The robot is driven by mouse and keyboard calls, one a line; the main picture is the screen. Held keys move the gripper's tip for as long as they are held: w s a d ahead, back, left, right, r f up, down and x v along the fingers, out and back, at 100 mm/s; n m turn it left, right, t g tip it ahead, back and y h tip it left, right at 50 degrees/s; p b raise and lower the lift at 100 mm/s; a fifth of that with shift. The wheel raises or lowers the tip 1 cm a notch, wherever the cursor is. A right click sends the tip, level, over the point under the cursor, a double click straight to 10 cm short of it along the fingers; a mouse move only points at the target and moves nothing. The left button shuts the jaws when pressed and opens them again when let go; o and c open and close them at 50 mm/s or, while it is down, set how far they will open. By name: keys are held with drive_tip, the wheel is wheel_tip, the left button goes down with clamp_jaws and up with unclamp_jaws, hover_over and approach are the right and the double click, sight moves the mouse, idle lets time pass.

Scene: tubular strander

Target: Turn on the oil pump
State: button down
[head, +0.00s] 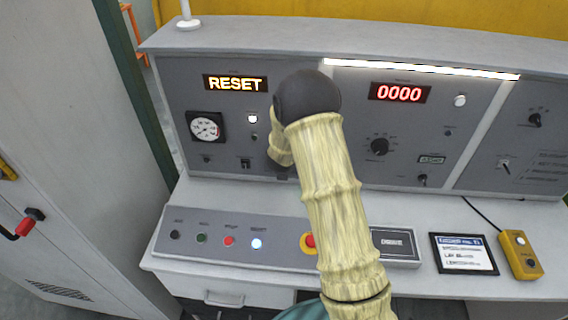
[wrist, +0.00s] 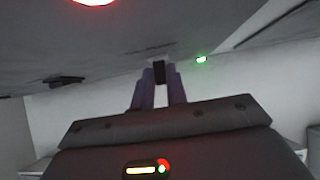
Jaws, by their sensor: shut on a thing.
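In the wrist view my gripper (wrist: 159,76) has its two purple fingers close together on a small dark switch (wrist: 159,70) that stands out from the grey panel. In the head view my arm covers most of the gripper and what it holds; the arm's end is at the lower part of the left panel section (head: 222,105). A small dark switch (head: 245,163) shows there, just left of the arm. I cannot read a label that marks the oil pump, and cannot tell whether the held switch is this one.
The left section has a lit RESET display (head: 235,83) and a round gauge (head: 205,127). Below, a sloped button box (head: 190,248) carries a red stop button (head: 309,241) close beside my arm. A framed card (head: 464,254) and a yellow pendant (head: 520,254) lie at right.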

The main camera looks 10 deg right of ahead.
drive_tip(key=shift+w+r+p, duration=0.2)
drive_tip(key=shift+r+p, duration=0.05)
drive_tip(key=shift+p, duration=0.6)
drive_tip(key=shift+s+g, duration=0.1)
drive_tip(key=shift+g, duration=0.2)
drive_tip(key=c, duration=1.4)
unclamp_jaws()
drive_tip(key=shift+f, duration=0.1)
drive_tip(key=p+v, duration=0.3)
drive_tip(key=v, duration=1.4)
drive_tip(key=shift+p, duration=0.35)
drive_tip(key=shift+s+d, duration=0.1)
